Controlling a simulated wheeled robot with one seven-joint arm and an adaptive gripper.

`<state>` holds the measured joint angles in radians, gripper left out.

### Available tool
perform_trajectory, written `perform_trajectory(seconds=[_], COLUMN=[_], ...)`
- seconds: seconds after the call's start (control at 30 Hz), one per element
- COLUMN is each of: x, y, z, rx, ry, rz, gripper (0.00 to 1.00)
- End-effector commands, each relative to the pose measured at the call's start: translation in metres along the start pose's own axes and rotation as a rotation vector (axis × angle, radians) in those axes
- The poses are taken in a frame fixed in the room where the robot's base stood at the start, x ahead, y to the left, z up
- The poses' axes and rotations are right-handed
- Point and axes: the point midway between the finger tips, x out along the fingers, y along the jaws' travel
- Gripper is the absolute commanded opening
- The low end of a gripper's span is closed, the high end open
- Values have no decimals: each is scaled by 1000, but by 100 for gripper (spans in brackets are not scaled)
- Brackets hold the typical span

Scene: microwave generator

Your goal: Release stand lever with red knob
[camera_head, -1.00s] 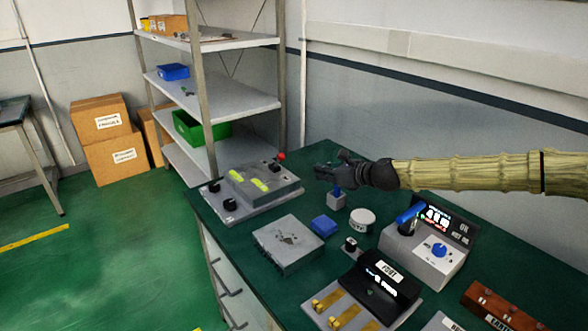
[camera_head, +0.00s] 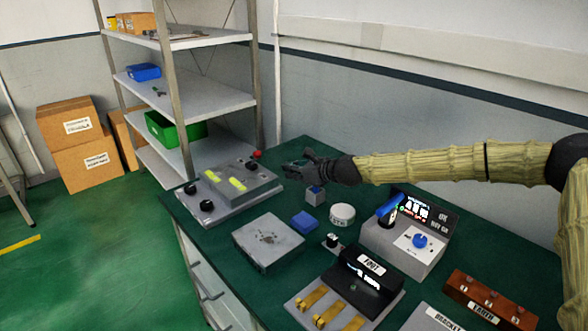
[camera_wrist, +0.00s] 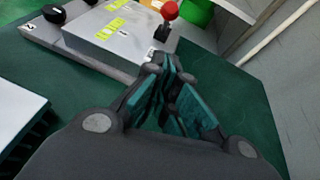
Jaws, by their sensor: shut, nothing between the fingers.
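The stand (camera_head: 228,182) is a grey metal box with yellow labels and black knobs at the far left of the green bench. Its lever with the red knob (camera_head: 257,154) rises from the far right corner. In the wrist view the red knob (camera_wrist: 169,10) shows at the top, above a short dark lever base (camera_wrist: 162,32). My gripper (camera_head: 290,166) is right of the knob, apart from it. The wrist view shows my gripper (camera_wrist: 172,68) with its fingers together and empty, pointing toward the lever.
The green bench (camera_head: 290,262) holds a grey plate (camera_head: 267,242), a blue block (camera_head: 305,220), a white round can (camera_head: 341,215) and a console with a blue lever (camera_head: 405,245). A metal shelf (camera_head: 190,103) stands behind the stand. The wall is close behind my arm.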

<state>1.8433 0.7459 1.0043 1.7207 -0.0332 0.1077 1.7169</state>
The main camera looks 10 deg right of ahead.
Motion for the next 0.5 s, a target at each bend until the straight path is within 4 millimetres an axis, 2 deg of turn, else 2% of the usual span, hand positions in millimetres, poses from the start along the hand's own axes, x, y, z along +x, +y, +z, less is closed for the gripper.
perform_trajectory(seconds=[0.37, 0.5], x=[62, 74], y=[2, 2], z=[1, 16], rx=[1, -2], ry=[1, 0], rz=[3, 3], gripper=[0, 0])
